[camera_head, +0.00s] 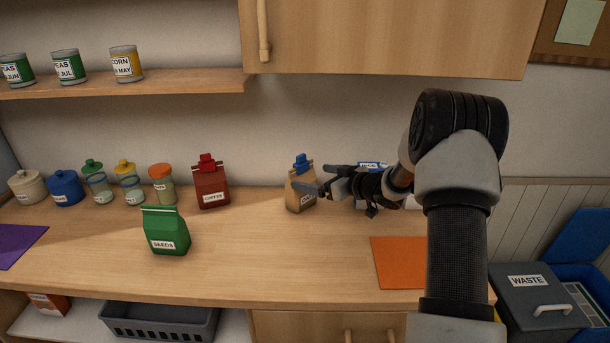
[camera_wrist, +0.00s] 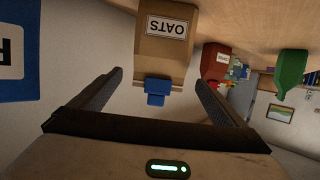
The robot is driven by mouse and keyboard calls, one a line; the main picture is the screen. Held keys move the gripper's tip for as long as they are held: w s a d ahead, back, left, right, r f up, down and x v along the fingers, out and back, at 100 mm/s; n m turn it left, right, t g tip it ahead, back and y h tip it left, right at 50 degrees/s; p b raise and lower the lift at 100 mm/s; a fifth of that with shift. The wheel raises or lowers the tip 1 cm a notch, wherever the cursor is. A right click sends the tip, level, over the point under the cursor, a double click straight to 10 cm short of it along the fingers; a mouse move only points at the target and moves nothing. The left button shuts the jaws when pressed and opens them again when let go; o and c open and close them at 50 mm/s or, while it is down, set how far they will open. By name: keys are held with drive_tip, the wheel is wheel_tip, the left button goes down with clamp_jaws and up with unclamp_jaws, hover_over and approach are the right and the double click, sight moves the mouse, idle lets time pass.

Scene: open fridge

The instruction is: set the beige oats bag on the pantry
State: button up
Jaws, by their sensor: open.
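The beige oats bag (camera_head: 300,202) stands upright on the wooden counter against the back wall, closed with a blue clip. My gripper (camera_head: 312,178) is open at the bag's upper right, its fingers pointing left, one of them across the bag's front. In the wrist view the oats bag (camera_wrist: 163,48) appears upside down with its label in sight. There its blue clip lies between the open fingers of my gripper (camera_wrist: 159,77), with a gap at each side. No label marks a pantry; the wall shelf (camera_head: 170,83) at upper left holds cans.
A red coffee bag (camera_head: 212,188) and several jars stand left of the oats. A green seeds bag (camera_head: 166,232) stands nearer the front. An orange mat (camera_head: 398,262) lies at right. A blue-labelled thing (camera_head: 373,165) is partly hidden behind my arm. A cupboard (camera_head: 390,35) hangs above.

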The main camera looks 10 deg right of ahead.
drive_tip(key=s+d+r+m+h, duration=0.2)
drive_tip(key=s+d+r+h, duration=0.15)
drive_tip(key=r, duration=0.45)
drive_tip(key=s+d+r+m+h, duration=0.1)
drive_tip(key=s+d+r+h, duration=0.25)
drive_tip(key=r, duration=0.45)
drive_tip(key=s+a+r+m+g+h, duration=0.2)
drive_tip(key=s, duration=0.8)
drive_tip(key=s+a+r+m+g+h, duration=0.1)
drive_tip(key=s+r+m+h, duration=0.1)
drive_tip(key=s, duration=0.8)
drive_tip(key=s+a+f+g+y, duration=0.15)
drive_tip(key=s+a, duration=0.25)
drive_tip(key=s, duration=0.5)
drive_tip(key=s+a+f+g+y, duration=0.1)
drive_tip(key=s+a+f+g, duration=0.2)
drive_tip(key=s, duration=0.6)
wheel_tip(320, 180, up, 13)
drive_tip(key=p, duration=1.3)
drive_tip(key=shift+a+t, duration=0.3)
drive_tip(key=shift+t, duration=0.15)
